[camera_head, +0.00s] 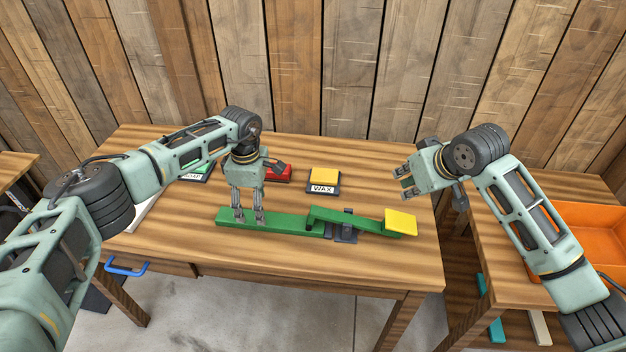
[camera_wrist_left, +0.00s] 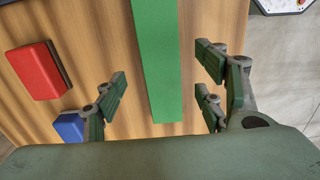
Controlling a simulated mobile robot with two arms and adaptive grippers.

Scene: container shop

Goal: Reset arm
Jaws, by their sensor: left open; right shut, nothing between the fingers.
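My left gripper (camera_head: 247,217) is open and points down over the left part of a long green bar (camera_head: 285,224) on the wooden table. In the left wrist view the green bar (camera_wrist_left: 158,60) runs between the spread fingers (camera_wrist_left: 163,95), with gaps on both sides. My right gripper (camera_head: 404,181) is shut and empty, raised at the table's right side and pointing left. The bar's right part is a stepped green arm (camera_head: 350,220) ending in a yellow square pad (camera_head: 400,222), with a dark bracket (camera_head: 346,232) near its middle.
A yellow block on a base labelled WAX (camera_head: 324,180) stands behind the bar. A red block (camera_head: 279,172) is behind my left gripper; it also shows in the left wrist view (camera_wrist_left: 36,72), near a blue block (camera_wrist_left: 69,127). An orange bin (camera_head: 590,228) stands on the right table.

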